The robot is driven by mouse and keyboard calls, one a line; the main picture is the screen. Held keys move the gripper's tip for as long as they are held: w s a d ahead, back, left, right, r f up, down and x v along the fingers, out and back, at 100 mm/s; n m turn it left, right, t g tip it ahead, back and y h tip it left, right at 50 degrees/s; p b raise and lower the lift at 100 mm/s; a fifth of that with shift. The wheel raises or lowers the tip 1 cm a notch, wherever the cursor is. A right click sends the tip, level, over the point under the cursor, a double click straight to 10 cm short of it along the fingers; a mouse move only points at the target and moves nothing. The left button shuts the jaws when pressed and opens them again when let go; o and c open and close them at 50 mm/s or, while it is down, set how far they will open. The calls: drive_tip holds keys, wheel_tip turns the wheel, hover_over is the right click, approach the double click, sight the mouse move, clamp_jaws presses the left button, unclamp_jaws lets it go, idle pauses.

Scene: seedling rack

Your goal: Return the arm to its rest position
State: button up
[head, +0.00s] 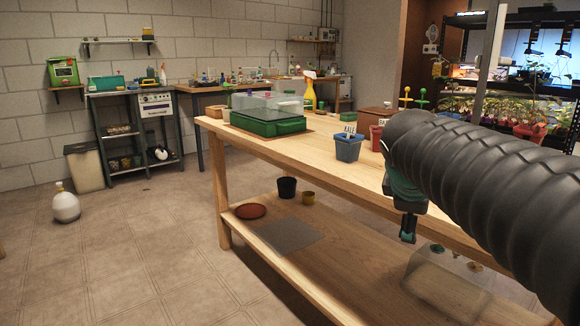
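My arm reaches in from the right edge of the head view, wrapped in a ribbed grey sleeve. My gripper (408,228) hangs at its end, in front of the bench's near edge and above the lower shelf. Only a small dark part of its fingers shows, so I cannot tell whether it is open or shut. I see nothing held in it. The arm hides part of the bench top on the right.
The wooden bench (262,146) holds a green tray with a clear lid (268,122), a blue pot (348,148) labelled KALE, a red pot (377,136) and a yellow spray bottle (310,96). A clear cover (445,285) lies on the lower shelf. The floor at left is mostly clear.

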drive_tip(key=s+a+f+m+y, duration=0.2)
drive_tip(key=s+f+m, duration=0.3)
drive_tip(key=s, duration=0.4)
drive_tip(key=s+a+f+m+g+y+p, duration=0.1)
drive_tip(key=s+a+f+m+y, duration=0.1)
drive_tip(key=s+a+f+m, duration=0.3)
drive_tip(key=s+f+m, duration=0.1)
drive_tip(key=s+f, duration=0.2)
drive_tip(key=s, duration=0.1)
drive_tip(key=shift+s+p, duration=0.2)
drive_tip(key=shift+p, duration=0.1)
drive_tip(key=shift+f, duration=0.1)
